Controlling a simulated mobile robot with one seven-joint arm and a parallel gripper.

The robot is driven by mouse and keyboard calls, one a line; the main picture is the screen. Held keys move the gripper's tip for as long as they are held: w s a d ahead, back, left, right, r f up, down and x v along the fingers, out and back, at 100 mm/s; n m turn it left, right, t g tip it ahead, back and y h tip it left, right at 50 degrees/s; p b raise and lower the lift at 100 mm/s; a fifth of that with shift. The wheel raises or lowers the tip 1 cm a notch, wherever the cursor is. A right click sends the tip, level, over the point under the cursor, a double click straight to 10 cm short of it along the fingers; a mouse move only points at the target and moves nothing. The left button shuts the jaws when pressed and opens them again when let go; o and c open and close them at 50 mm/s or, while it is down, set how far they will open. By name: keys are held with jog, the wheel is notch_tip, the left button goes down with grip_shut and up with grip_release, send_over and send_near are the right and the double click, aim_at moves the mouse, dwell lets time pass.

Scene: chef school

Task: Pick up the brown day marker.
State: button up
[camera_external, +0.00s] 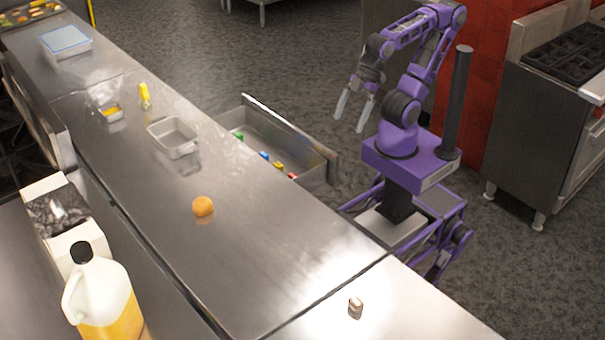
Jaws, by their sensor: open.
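A small brownish object with a pale, shiny top (355,307) sits on the near right part of the steel counter. It looks like the brown day marker, but it is too small to read. My gripper (352,112) is open and empty, its two fingers pointing down. It is raised over the floor side of the counter, beyond the open drawer and far from the brownish object.
An open drawer (318,160) sticks out from the counter and holds several small coloured items. An orange (203,206), a steel pan (173,137) and a yellow item (145,95) stand on the counter. A jug (103,300) is at front left.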

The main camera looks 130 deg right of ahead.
jog(key=c, duration=0.3)
dwell(0.4)
